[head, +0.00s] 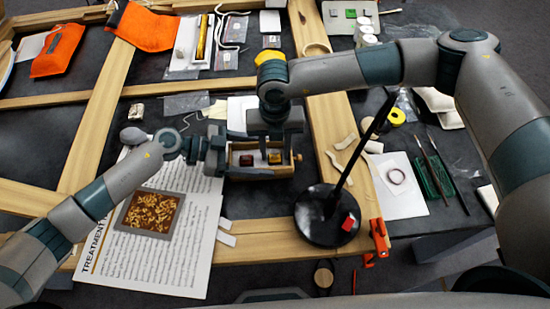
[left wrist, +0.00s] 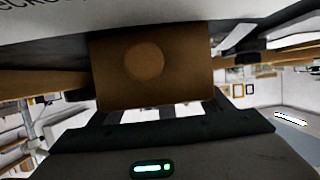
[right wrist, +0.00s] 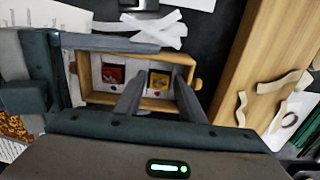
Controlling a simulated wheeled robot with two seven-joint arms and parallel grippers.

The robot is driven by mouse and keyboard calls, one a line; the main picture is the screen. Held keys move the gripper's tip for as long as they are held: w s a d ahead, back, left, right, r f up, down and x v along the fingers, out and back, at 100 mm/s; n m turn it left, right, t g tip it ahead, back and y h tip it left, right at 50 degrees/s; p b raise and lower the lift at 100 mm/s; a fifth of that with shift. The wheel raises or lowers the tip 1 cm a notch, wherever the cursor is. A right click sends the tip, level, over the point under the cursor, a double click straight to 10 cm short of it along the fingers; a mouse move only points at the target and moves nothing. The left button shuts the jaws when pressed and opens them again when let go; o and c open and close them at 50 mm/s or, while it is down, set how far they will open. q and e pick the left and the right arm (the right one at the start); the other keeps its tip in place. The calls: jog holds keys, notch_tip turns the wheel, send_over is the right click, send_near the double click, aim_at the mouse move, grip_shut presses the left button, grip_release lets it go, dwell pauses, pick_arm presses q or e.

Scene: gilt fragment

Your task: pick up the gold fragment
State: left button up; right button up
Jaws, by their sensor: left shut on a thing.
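A small gold piece (right wrist: 159,82) lies in the right part of a small wooden box (head: 262,172), on a pale lining; it also shows in the head view (head: 274,157). A dark red piece (right wrist: 113,75) lies to its left in the box. My left gripper (head: 225,152) is shut on the box from its left end, its fingers along the long sides. In the left wrist view the box's end with a round knob (left wrist: 144,61) fills the middle. My right gripper (right wrist: 157,92) points down over the box, open, its fingers apart on either side of the gold piece.
A black round base with a rod (head: 318,228) stands right of the box. Wooden beams (head: 100,110) frame the dark work surface. White strips (right wrist: 155,30) lie behind the box.

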aim_at(275, 154)
jog(key=c, duration=0.8)
notch_tip(275, 154, up, 10)
jog(key=shift+r, duration=0.1)
dwell(0.4)
dwell(0.3)
pick_arm(q)
jog(key=o, duration=1.2)
jog(key=shift+a, duration=0.15)
jog(key=v, duration=1.1)
jog(key=shift+a+r, duration=0.15)
jog(key=shift+a, duration=0.2)
